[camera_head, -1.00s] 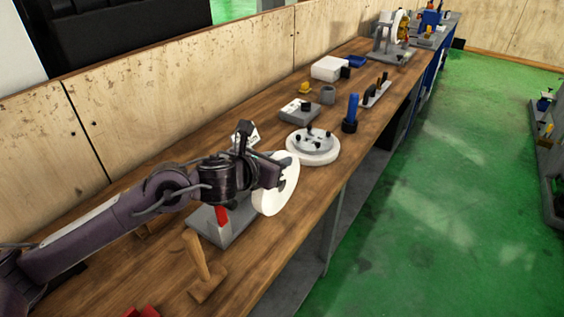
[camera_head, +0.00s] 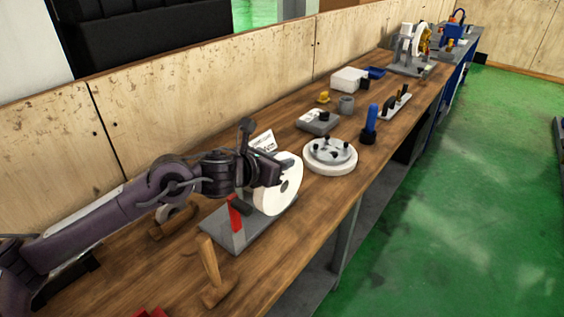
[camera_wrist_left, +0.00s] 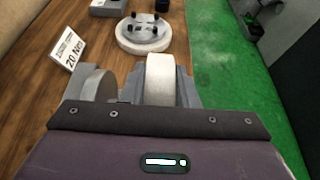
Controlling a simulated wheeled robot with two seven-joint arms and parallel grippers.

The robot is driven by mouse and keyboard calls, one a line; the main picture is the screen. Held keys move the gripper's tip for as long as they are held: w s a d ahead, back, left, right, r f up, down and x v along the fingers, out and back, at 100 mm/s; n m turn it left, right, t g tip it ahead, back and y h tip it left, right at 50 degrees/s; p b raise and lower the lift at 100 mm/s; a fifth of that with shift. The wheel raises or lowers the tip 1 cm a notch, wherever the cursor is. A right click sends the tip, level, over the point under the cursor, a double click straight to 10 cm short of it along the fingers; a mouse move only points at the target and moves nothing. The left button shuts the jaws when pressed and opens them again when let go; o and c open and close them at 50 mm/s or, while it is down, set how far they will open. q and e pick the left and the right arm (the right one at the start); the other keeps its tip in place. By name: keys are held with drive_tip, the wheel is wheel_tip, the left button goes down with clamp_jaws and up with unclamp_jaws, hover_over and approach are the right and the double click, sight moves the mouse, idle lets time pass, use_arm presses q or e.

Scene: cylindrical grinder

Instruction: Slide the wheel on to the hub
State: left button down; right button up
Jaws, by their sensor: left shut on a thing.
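The white wheel (camera_head: 289,199) shows in the head view as a thick disc with a dark centre hole. My left gripper (camera_head: 272,170) is shut on its upper rim. In the left wrist view the wheel (camera_wrist_left: 161,80) stands edge-on between the two fingers (camera_wrist_left: 160,88). The wheel is just above or at a grey base plate (camera_head: 232,236) with a red handle (camera_head: 235,212). A grey round part (camera_wrist_left: 95,86) shows left of the wheel in the wrist view, perhaps the hub. Whether wheel and hub touch is hidden. My right gripper is not in view.
A bolted flange on a white disc (camera_head: 331,168) lies beyond the wheel. A wooden mallet (camera_head: 211,270) stands in front of the base plate. A 20 Nm card (camera_wrist_left: 67,48) is to the left. A blue-handled tool (camera_head: 371,122) stands farther back. The bench's right edge is close.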

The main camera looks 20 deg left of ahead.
use_arm(q)
drive_tip(key=shift+w+a+r+b, duration=0.1)
drive_tip(key=shift+w+a+b, duration=0.15)
drive_tip(key=shift+a, duration=0.55)
drive_tip(key=shift+w+a+r+b, duration=0.15)
drive_tip(key=shift+w+a, duration=0.25)
drive_tip(key=shift+a, duration=0.45)
drive_tip(key=shift+w+a+b, duration=0.25)
drive_tip(key=shift+w+a, duration=0.05)
drive_tip(key=shift+a, duration=0.5)
idle(1.0)
drive_tip(key=shift+w+a+r, duration=0.1)
drive_tip(key=shift+a+r, duration=0.05)
idle(0.3)
drive_tip(key=c, duration=1.5)
unclamp_jaws()
drive_tip(key=o, duration=0.4)
drive_tip(key=shift+a, duration=0.15)
drive_tip(key=shift+o, duration=0.3)
drive_tip(key=shift+f, duration=0.25)
